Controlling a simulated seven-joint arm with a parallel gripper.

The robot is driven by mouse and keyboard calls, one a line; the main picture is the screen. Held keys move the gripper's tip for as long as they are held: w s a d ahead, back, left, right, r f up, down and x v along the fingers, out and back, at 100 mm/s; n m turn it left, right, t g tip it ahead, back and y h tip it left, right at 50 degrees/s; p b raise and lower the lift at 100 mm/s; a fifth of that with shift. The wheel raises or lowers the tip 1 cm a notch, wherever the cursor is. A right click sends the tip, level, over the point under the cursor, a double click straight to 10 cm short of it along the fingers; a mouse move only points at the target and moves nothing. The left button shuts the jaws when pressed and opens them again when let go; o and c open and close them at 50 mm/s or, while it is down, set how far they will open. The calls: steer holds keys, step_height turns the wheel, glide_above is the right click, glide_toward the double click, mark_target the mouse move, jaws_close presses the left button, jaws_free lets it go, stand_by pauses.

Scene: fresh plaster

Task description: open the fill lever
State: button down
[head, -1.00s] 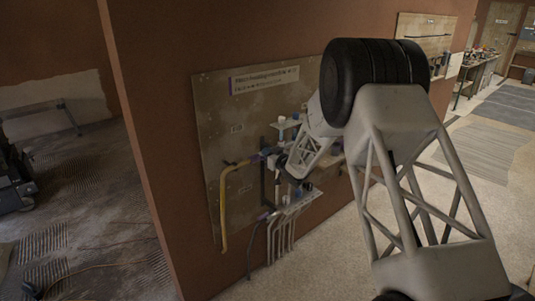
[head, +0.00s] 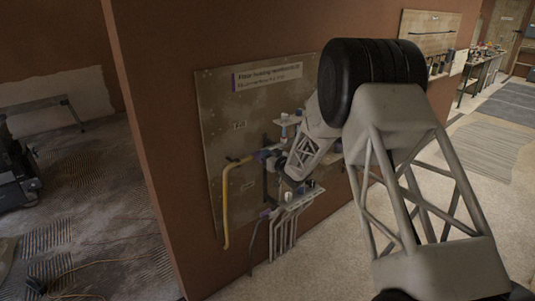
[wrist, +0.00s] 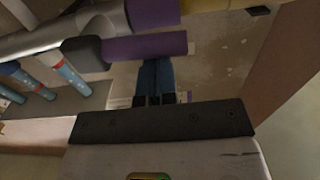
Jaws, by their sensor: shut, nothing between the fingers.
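The filling manifold is mounted on a beige board (head: 222,120) on a brown wall in the head view. A yellow pipe (head: 225,205) runs down its left side. My gripper reaches the manifold, its fingertips hard to make out there behind my arm. In the wrist view my gripper (wrist: 155,64) shows as two slim bluish fingers, shut together and empty. A purple bar (wrist: 145,46) crosses at their tips; whether they touch cannot be told. Another purple part (wrist: 153,12) lies above it. Which part is the fill lever cannot be told.
Pale pipes (head: 285,232) hang below the manifold. Blue and red-banded tubes (wrist: 68,72) and a black block (wrist: 84,52) crowd the left of the wrist view. Carpeted floor is open to the right; a workbench (head: 478,72) stands far back.

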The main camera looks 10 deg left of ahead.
steer(key=r+v, duration=0.1)
steer(key=v, duration=0.6)
stand_by(0.6)
steer(key=shift+r, duration=0.2)
steer(key=s+d+r+m+g+h, duration=0.1)
steer(key=s+d+r+m+h, duration=0.5)
steer(key=s+d+r+h, duration=0.85)
steer(key=s+d+r+m+g, duration=0.1)
steer(key=s+d+g, duration=0.2)
steer(key=s, duration=1.2)
steer(key=s+d+m+g+y, duration=0.1)
steer(key=s+d+g, duration=0.2)
steer(key=s, duration=1.3)
steer(key=s+d+r+m+g, duration=0.1)
steer(key=s+d+g, duration=0.2)
steer(key=s, duration=1.2)
steer(key=shift+s+d+r, duration=0.2)
steer(key=shift+d+r, duration=0.15)
steer(key=shift+d, duration=0.2)
